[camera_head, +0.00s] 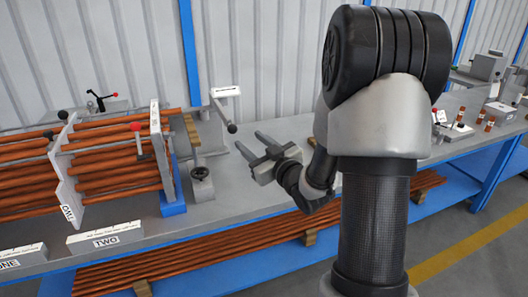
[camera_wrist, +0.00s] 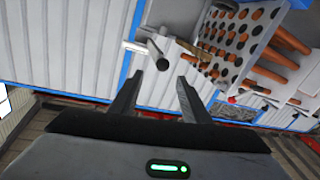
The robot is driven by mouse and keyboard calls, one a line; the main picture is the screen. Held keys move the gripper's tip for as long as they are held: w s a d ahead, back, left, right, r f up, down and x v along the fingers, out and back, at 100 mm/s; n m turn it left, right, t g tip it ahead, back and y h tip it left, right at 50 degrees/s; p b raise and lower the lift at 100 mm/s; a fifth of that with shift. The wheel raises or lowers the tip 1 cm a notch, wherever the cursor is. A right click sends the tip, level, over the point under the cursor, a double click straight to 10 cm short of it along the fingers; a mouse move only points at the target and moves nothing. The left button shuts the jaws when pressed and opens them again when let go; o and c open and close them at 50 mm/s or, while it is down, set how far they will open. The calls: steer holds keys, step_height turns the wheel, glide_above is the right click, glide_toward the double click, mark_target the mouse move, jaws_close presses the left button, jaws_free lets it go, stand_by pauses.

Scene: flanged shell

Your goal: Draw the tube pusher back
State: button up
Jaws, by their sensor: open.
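The flanged shell's copper-coloured tubes (camera_head: 110,160) run between upright white plates (camera_head: 157,135) on the left of the bench. Beside the right plate, a short bar with a dark round knob (camera_head: 231,127) stands below a white label (camera_head: 226,91). It may be the tube pusher, but I cannot read the label. In the wrist view the dark knob (camera_wrist: 162,63) shows just beyond the fingertips, roughly between them. My gripper (camera_head: 250,141) is open and empty, to the right of and a little below the knob in the head view. My gripper (camera_wrist: 160,79) appears apart from it.
A hand wheel on a post (camera_head: 202,183) stands beside the blue support (camera_head: 173,195). A red-knobbed lever (camera_head: 137,128) is near the tubes. A perforated plate (camera_wrist: 245,35) with tube ends shows in the wrist view. The bench (camera_head: 250,185) below my gripper is clear.

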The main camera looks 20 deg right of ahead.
steer(key=s+d, duration=0.1)
steer(key=s, duration=0.5)
steer(key=shift+s, duration=0.2)
steer(key=shift+d, duration=0.15)
